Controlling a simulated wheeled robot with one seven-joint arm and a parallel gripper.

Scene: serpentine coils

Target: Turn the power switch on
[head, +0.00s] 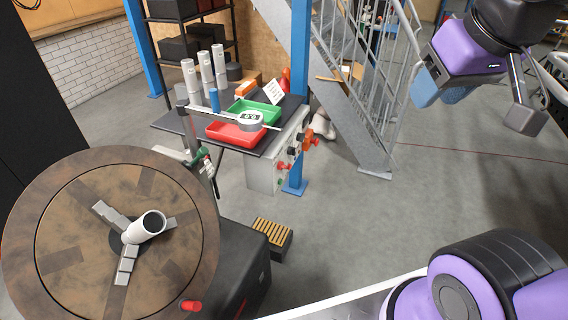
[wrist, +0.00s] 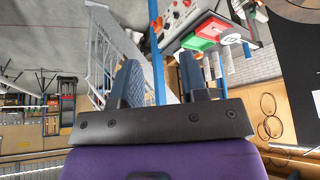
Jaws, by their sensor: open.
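A grey control box (head: 262,172) hangs under the edge of a black-topped table and carries several red, green and black knobs (head: 290,152). Red and black knobs on a pale panel also show upside down at the top of the wrist view (wrist: 180,12). I cannot tell which knob is the power switch or how it is set. My gripper (head: 474,108) is at the upper right of the head view, well apart from the box. Its fingers (wrist: 159,78) are apart and empty in the wrist view.
A red tray (head: 228,136), a green tray (head: 268,117) and a round gauge (head: 250,121) are on the table. A large round turntable (head: 60,215) stands at the left. A blue post (head: 298,95) and metal stairs (head: 345,120) rise behind the box.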

